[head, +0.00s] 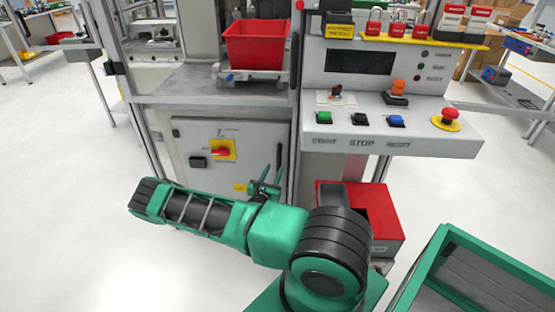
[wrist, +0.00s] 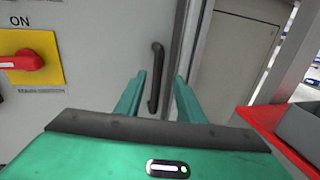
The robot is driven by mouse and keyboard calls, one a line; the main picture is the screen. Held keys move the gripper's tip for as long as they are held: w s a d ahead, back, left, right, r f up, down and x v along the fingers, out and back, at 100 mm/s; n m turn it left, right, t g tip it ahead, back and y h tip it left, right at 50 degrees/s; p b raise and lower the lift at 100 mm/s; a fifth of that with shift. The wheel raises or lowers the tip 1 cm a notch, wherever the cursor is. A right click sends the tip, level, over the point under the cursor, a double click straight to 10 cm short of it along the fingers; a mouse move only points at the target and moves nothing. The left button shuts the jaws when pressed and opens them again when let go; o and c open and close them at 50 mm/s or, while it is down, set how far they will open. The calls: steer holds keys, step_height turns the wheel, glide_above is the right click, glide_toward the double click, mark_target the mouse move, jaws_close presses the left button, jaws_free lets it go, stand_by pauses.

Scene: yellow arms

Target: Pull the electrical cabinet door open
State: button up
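The electrical cabinet door (head: 214,136) is a light grey panel below the machine's work surface, and it looks shut. It carries a red rotary switch on a yellow plate (head: 222,150), which also shows at the left of the wrist view (wrist: 32,58). The door's black vertical handle (wrist: 156,78) stands near the door's right edge. My gripper (wrist: 158,88) is open, its two green fingers on either side of the handle in the wrist view. I cannot tell whether the fingers reach around the handle or stop short of it. In the head view my gripper (head: 265,183) is in front of the door's right side.
A control panel (head: 390,122) with buttons juts out at the right above the cabinet. A red box (head: 360,212) stands below it, right of my gripper. A green-rimmed bin (head: 480,240) is at the lower right. The floor at left (head: 60,200) is clear.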

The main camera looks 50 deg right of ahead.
mark_target(279, 158)
steer(key=shift+n, duration=0.3)
steer(key=x, duration=1.1)
steer(key=shift+w+a+f, duration=0.15)
